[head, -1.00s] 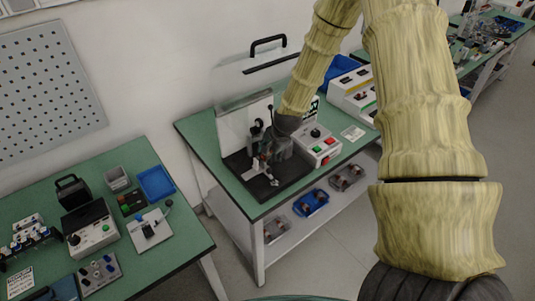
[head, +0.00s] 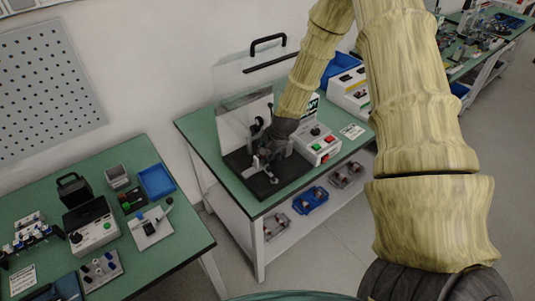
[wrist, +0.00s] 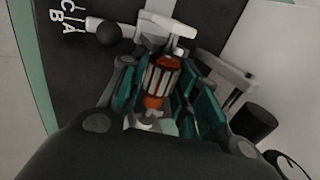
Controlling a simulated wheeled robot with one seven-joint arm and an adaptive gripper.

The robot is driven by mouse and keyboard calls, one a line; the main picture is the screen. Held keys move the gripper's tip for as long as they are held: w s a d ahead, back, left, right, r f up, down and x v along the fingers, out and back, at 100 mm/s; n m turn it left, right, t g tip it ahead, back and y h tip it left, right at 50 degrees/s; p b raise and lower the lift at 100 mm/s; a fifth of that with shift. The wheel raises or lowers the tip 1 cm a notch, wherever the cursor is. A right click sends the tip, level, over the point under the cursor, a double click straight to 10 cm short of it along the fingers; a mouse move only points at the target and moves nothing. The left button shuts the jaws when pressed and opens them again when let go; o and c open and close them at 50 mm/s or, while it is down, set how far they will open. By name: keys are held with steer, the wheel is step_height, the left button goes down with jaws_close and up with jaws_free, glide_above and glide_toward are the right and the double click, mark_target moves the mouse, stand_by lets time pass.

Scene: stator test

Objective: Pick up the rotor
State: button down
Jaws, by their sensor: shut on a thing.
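The rotor (wrist: 160,80) shows in the wrist view as a silver slotted core with orange-red ends. My gripper (wrist: 165,98) has its fingers with teal pads on both sides of the rotor and is shut on it. In the head view my gripper (head: 266,160) is over the black base plate (head: 268,188) of the test fixture on the middle bench. The rotor is hidden by the gripper and fixture there. I cannot tell whether the rotor still touches its support. A pale fixture part (wrist: 165,25) is just beyond the rotor's far end.
A control box (head: 318,146) with red and green buttons stands right of the fixture. A black knob (wrist: 107,33) is near the gripper's left finger. Trays of parts (head: 311,200) sit on the lower shelf.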

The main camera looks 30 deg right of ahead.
steer(key=shift+r+b, duration=1.05)
steer(key=shift+r, duration=0.55)
steer(key=s+a+r+b, duration=0.1)
steer(key=s+a+b, duration=0.4)
steer(key=s, duration=0.9)
steer(key=shift+a+r, duration=0.4)
steer(key=shift+a, duration=0.8)
steer(key=shift+s+r, duration=0.1)
steer(key=shift+r+p, duration=2.15)
steer(key=shift+r, duration=0.3)
